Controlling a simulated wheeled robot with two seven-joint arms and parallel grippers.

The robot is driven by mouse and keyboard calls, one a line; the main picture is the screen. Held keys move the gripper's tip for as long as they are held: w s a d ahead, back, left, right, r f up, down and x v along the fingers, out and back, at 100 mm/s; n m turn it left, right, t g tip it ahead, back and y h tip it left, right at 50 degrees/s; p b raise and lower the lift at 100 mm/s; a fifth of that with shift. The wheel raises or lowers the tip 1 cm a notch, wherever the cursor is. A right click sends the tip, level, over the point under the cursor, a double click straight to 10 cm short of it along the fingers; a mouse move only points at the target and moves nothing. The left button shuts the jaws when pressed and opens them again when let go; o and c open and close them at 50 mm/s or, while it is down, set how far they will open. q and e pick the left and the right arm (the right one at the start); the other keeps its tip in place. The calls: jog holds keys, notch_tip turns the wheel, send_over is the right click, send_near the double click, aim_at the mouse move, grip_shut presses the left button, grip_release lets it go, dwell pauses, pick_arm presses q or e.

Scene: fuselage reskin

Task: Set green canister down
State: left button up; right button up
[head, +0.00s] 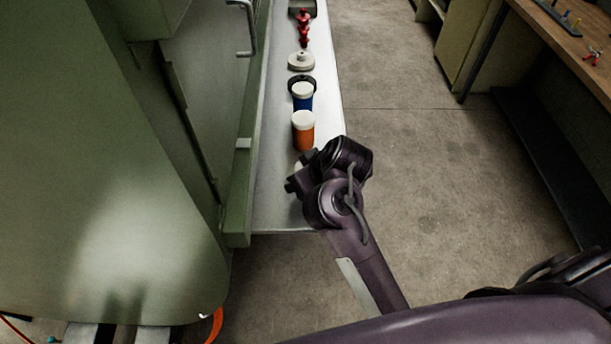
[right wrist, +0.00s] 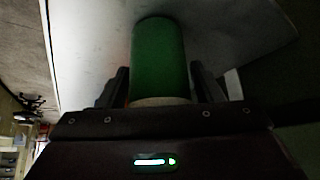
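The green canister (right wrist: 159,58) shows in the right wrist view, with its pale lid (right wrist: 160,101) towards the camera. My right gripper (right wrist: 160,88) has a dark finger along each side of it and appears shut on it. In the head view my right gripper (head: 301,182) is over the near end of the long white shelf (head: 275,213), and my wrist hides the green canister's body. I cannot tell whether its bottom touches the shelf. My left gripper is in neither view.
An orange canister (head: 303,137) with a white lid stands just beyond my right gripper. Behind it are a blue canister (head: 302,103), a pale round part (head: 301,62) and red parts (head: 304,35). A green panel (head: 238,190) borders the shelf's left side. A workbench (head: 575,50) stands right.

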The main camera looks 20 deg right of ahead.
jog(key=shift+o, duration=0.9)
jog(key=shift+w+a, duration=0.1)
jog(key=shift+r, duration=0.2)
jog(key=p+v, duration=0.9)
jog(key=v, duration=0.3)
jog(key=shift+p, duration=0.35)
jog(key=shift+f, duration=0.1)
